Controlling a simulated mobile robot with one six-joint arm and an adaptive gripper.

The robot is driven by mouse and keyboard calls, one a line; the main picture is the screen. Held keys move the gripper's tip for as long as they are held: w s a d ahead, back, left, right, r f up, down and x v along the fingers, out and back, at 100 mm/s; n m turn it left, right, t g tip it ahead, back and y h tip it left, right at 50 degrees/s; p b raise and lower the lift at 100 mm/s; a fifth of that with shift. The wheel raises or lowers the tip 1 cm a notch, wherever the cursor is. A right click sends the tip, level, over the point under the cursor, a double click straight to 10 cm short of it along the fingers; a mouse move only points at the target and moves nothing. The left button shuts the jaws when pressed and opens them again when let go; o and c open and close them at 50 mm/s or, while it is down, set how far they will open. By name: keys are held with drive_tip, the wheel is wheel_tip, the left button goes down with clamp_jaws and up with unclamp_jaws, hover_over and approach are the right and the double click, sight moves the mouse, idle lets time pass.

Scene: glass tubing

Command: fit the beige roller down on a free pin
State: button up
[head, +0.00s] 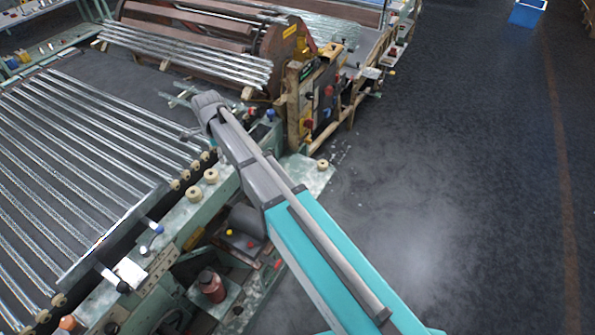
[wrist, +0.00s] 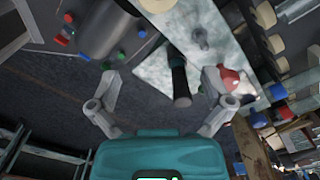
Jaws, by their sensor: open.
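Two beige rollers stand on the green rail in the head view, one (head: 194,194) left of the other (head: 211,176). A third beige roller (head: 322,164) sits apart on a pale plate right of my arm. I cannot tell which roller is the task's. In the wrist view, beige rollers show at the top edge (wrist: 157,4) and upper right (wrist: 265,15). My gripper (wrist: 161,82) is open, with nothing held between its fingers. A dark upright cylinder (wrist: 180,82) shows beyond the fingers. My fingers are not clear in the head view.
Long glass tubes (head: 95,140) lie across the rack at left, with more rollers (head: 186,175) along its edge. A wooden control panel (head: 318,100) with coloured knobs stands beyond my arm. A red-brown bottle (head: 211,287) stands below the rail. The floor (head: 450,190) at right is clear.

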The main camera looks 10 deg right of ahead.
drive_tip(key=d+f+m+b, duration=0.2)
drive_tip(key=d+f+b, duration=0.3)
drive_tip(key=d, duration=0.7)
drive_tip(key=d+f+m+b, duration=0.1)
drive_tip(key=d+f+b, duration=0.4)
drive_tip(key=d, duration=0.8)
drive_tip(key=shift+w+f+m+b, duration=0.2)
drive_tip(key=shift+f+m+b, duration=0.2)
drive_tip(key=shift+f, duration=0.2)
drive_tip(key=s+d+n, duration=0.4)
drive_tip(key=s+n, duration=0.4)
drive_tip(key=n, duration=0.1)
drive_tip(key=s+d+r+n+p, duration=0.1)
drive_tip(key=s+d+n, duration=0.3)
drive_tip(key=s+n, duration=0.5)
drive_tip(key=shift+s+d+n, duration=0.15)
drive_tip(key=shift+s+n, duration=0.1)
drive_tip(key=shift+n, duration=0.35)
